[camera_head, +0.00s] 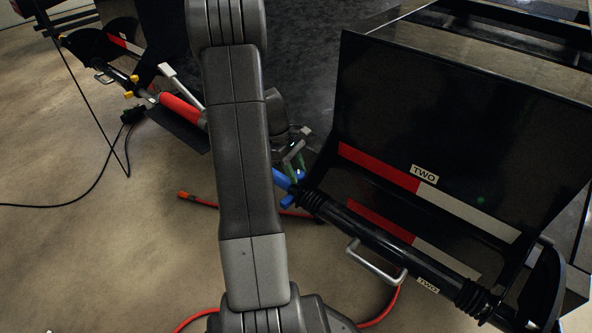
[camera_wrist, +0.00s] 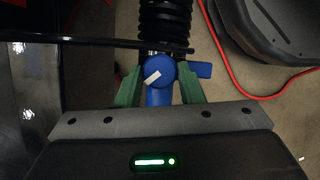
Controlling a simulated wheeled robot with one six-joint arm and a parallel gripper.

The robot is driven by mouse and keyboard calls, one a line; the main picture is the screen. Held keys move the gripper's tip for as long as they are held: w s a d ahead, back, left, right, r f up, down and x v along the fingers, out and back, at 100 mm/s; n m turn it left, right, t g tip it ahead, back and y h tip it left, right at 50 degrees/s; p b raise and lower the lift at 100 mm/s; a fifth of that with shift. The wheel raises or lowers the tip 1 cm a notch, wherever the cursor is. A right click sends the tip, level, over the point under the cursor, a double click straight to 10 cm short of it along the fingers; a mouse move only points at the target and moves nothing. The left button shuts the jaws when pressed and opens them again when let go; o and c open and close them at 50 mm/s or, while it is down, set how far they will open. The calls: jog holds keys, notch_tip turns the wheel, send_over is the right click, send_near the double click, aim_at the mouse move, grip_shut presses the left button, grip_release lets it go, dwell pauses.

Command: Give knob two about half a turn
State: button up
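A blue knob (camera_wrist: 160,75) with a white pointer mark sits on a blue fitting at the end of a black ribbed sleeve. The mark lies on a diagonal. In the head view the blue fitting (camera_head: 284,180) is at the left end of the black tube labelled TWO (camera_head: 428,286). My gripper (camera_wrist: 160,84) has its green fingers on both sides of the knob, with no clear gap visible. In the head view my gripper (camera_head: 296,166) is partly hidden behind my arm, just above the blue fitting.
A black panel with a TWO plate (camera_head: 425,173) and red-white strips rises at right. A metal handle (camera_head: 375,263) juts from the tube. A red hose (camera_head: 383,309) runs across the floor. Another assembly with a red sleeve (camera_head: 180,108) stands at left. Floor at lower left is mostly clear.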

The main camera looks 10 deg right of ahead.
jog(key=shift+c, duration=0.8)
jog(key=m+p, duration=0.2)
jog(key=p, duration=0.1)
jog(key=shift+d+r+g, duration=0.1)
jog(key=shift+r+g, duration=0.2)
jog(key=shift+w+f+m+y+p, duration=0.1)
jog(key=shift+m+y+p, duration=0.4)
jog(key=shift+m+p, duration=0.35)
jog(key=shift+d+f+m+g, duration=0.15)
jog(key=shift+m+g, duration=0.15)
jog(key=shift+m, duration=0.25)
jog(key=o, duration=1)
